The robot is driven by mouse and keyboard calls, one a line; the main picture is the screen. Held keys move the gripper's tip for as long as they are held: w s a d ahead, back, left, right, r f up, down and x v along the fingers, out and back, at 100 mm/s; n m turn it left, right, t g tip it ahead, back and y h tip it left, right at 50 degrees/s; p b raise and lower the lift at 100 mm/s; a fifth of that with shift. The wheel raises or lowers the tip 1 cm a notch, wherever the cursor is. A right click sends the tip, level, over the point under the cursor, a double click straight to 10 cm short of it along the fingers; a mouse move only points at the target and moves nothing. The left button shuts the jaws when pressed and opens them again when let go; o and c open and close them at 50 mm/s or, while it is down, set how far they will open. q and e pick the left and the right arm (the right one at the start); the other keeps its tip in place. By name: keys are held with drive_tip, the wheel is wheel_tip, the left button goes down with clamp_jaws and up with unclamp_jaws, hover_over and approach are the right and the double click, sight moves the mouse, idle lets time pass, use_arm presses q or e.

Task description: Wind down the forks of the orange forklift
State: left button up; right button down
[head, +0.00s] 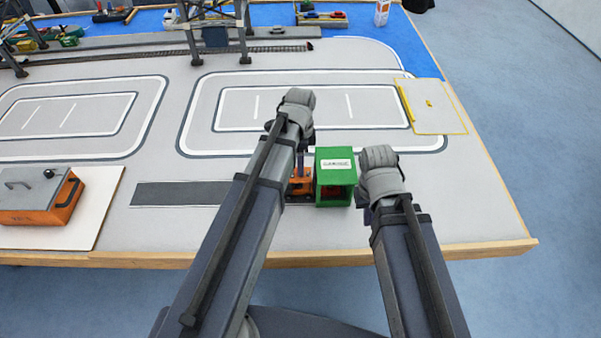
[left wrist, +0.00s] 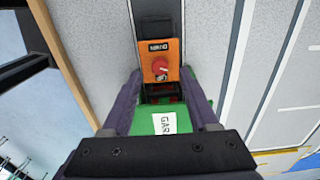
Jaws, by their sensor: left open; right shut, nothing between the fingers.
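The orange forklift (head: 301,186) stands near the table's front edge, partly hidden by my left arm in the head view. In the left wrist view its orange body (left wrist: 158,56) shows a red knob (left wrist: 160,67) on top. A green garage box (head: 335,177) stands right beside it; its labelled roof (left wrist: 153,119) is nearer the wrist camera. The forks cannot be made out. My left gripper (left wrist: 161,80) is open, its fingers apart on either side of the forklift's knob end and the box. My right gripper (head: 364,203) is shut and empty, just right of the box, mostly hidden by its wrist.
A dark grey strip (head: 180,194) runs left from the forklift. An orange box with a grey lid (head: 37,198) sits on a white board at left. A yellow-edged pad (head: 436,108) lies at the right. Crane legs (head: 243,35) stand at the back. The marked middle is clear.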

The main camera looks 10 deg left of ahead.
use_arm(q)
wheel_tip(320, 180, down, 3)
drive_tip(key=shift+f+b, duration=0.2)
drive_tip(key=shift+b, duration=0.95)
drive_tip(key=shift+r, duration=0.1)
clamp_jaws()
